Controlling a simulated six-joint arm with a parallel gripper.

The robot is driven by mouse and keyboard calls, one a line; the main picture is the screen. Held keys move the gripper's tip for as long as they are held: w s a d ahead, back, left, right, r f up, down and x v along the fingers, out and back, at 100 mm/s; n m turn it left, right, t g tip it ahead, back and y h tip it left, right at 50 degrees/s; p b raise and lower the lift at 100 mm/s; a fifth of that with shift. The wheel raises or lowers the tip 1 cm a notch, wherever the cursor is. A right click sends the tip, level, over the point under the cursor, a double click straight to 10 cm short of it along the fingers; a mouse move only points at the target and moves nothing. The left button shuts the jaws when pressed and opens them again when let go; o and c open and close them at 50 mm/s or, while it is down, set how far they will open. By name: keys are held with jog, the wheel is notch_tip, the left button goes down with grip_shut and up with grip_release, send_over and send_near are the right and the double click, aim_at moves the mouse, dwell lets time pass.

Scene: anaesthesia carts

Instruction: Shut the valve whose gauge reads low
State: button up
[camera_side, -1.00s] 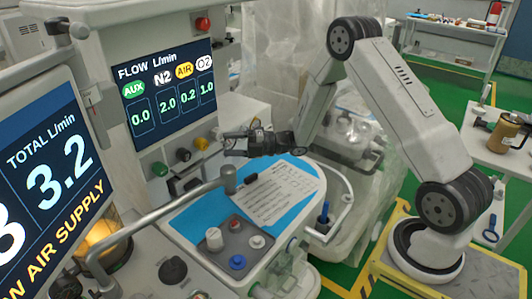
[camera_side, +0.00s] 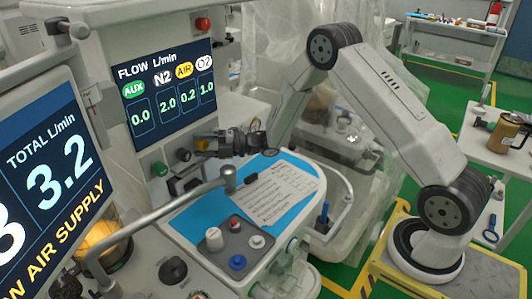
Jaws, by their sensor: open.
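The flow screen (camera_side: 167,93) reads AUX 0.0, N2 2.0, AIR 0.2 and O2 1.0, with AUX in green, N2 in white and AIR in yellow labels. Below it is a row of valve knobs: a green knob (camera_side: 159,169), a dark knob (camera_side: 183,155) and a yellow knob (camera_side: 202,145). My gripper (camera_side: 203,147) is open and level at the yellow knob, which shows between its fingers. I cannot tell whether the fingers touch it. Any knob further right is hidden behind my gripper.
A big screen (camera_side: 45,180) reads TOTAL 3.2 at the left. A grey rail (camera_side: 165,211) crosses in front of the blue worktop (camera_side: 195,222), which carries a paper sheet (camera_side: 271,192) and a grey block with knobs (camera_side: 236,241). A red button (camera_side: 202,24) sits above.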

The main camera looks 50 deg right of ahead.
jog(key=shift+c, duration=0.2)
grip_shut()
jog(key=shift+m+t+y, duration=0.6)
jog(key=shift+m+t, duration=1)
jog(key=shift+m, duration=0.4)
jog(key=shift+o, duration=0.2)
grip_release()
jog(key=shift+s+d, duration=0.15)
